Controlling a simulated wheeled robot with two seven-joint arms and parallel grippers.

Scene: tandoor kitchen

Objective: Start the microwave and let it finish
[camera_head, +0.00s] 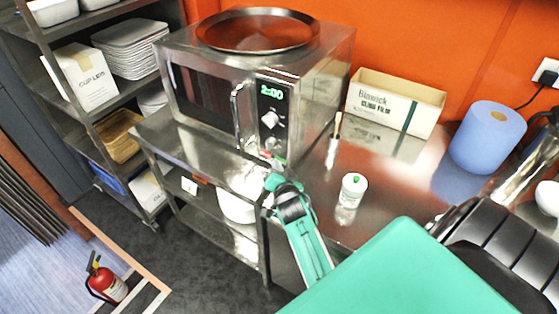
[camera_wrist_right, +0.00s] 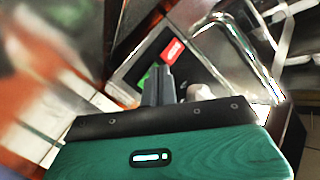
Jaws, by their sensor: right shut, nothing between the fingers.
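The steel microwave (camera_head: 207,63) stands on a metal bench with its door shut. Its display (camera_head: 272,92) reads 2:00 in green, above a dial (camera_head: 269,119). The bar handle (camera_head: 237,115) is left of the panel. My right gripper (camera_head: 268,163) is shut and empty at the panel's lower end, hiding part of it. In the right wrist view, my shut fingers (camera_wrist_right: 158,86) point at the panel, close to a red button (camera_wrist_right: 173,50) and a partly hidden green patch (camera_wrist_right: 144,80). I cannot tell whether they touch. My left gripper is not in view.
A round steel tray (camera_head: 257,30) lies on the microwave. Right of it are a cling film box (camera_head: 393,103), a blue roll (camera_head: 487,138) and a green-topped white container (camera_head: 352,190). Shelves (camera_head: 115,95) stand at left; a fire extinguisher (camera_head: 107,284) is on the floor.

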